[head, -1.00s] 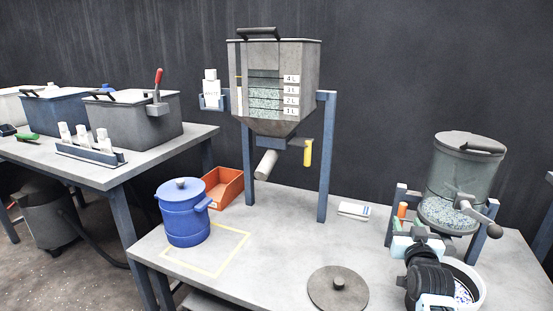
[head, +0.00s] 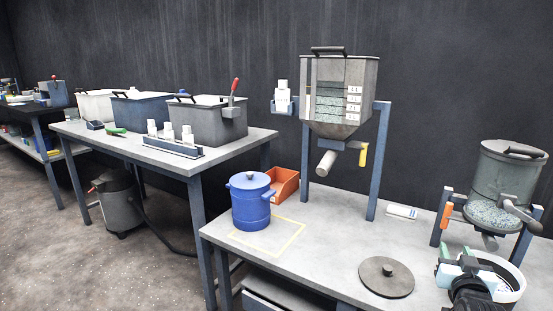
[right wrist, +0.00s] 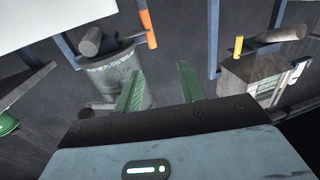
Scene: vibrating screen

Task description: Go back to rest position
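My left gripper is not in view.
A square hopper (head: 340,95) stands behind on blue posts.

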